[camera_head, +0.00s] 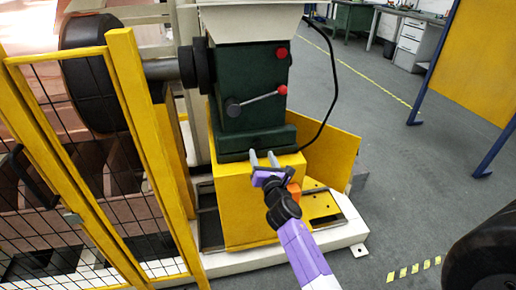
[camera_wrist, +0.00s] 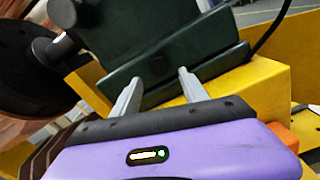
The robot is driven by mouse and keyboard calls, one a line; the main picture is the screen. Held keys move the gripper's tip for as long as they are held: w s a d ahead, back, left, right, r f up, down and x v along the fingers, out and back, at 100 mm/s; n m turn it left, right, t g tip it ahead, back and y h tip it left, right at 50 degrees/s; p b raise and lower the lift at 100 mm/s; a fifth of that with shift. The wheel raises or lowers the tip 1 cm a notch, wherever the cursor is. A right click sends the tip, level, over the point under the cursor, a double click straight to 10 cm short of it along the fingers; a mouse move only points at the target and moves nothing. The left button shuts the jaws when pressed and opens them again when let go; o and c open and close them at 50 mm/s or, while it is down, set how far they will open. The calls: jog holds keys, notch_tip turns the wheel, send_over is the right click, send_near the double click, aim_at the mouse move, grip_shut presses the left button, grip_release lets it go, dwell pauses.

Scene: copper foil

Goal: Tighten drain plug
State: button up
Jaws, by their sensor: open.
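A dark green machine housing (camera_head: 252,90) stands on a yellow base (camera_head: 240,200). A small dark round spot on the housing's lower flange, in the wrist view (camera_wrist: 187,57), looks like the drain plug; it is too dark to make out clearly. In the head view I cannot pick it out with certainty. My gripper (camera_head: 263,155) is open and empty, its two grey fingers pointing at the flange. In the wrist view the fingertips (camera_wrist: 160,75) appear just short of the flange, below the dark spot; whether they touch the housing I cannot tell.
A lever with a red knob (camera_head: 282,90) sticks out of the housing, with another red knob (camera_head: 281,54) above. A black cable (camera_head: 333,90) hangs at the right. A yellow mesh fence (camera_head: 150,150) stands close on the left.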

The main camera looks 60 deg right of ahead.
aim_at(258, 147)
jog(key=x, duration=0.6)
jog(key=shift+b, duration=0.3)
grip_shut()
